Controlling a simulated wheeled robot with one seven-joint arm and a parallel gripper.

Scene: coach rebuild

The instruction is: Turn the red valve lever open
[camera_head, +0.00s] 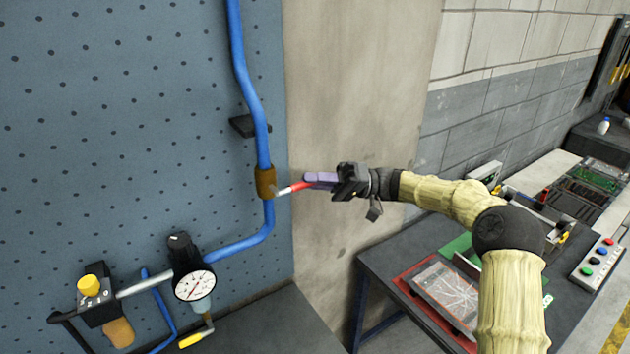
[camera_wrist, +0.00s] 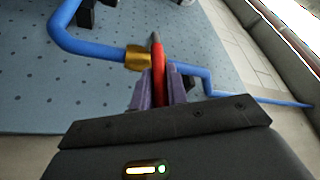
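The red valve lever (camera_head: 298,187) sticks out to the right from a brass valve body (camera_head: 265,182) on a vertical stretch of blue pipe (camera_head: 246,80). The lever lies roughly across the pipe and has a bare metal part by the valve. My gripper (camera_head: 308,179) reaches in from the right, its purple fingers at the lever's outer end. In the wrist view the red lever (camera_wrist: 158,70) runs between the two purple fingers (camera_wrist: 160,90), which look closed against its sides. The brass body (camera_wrist: 138,58) is just left of it. The lever's outer end is hidden by my gripper.
A gauge (camera_head: 194,285) and a yellow-knobbed box (camera_head: 90,290) sit lower left at the blue pegboard (camera_head: 120,150). A dark bench (camera_head: 380,260) with a red tray (camera_head: 410,285) and a button box (camera_head: 598,262) stands right, below my arm.

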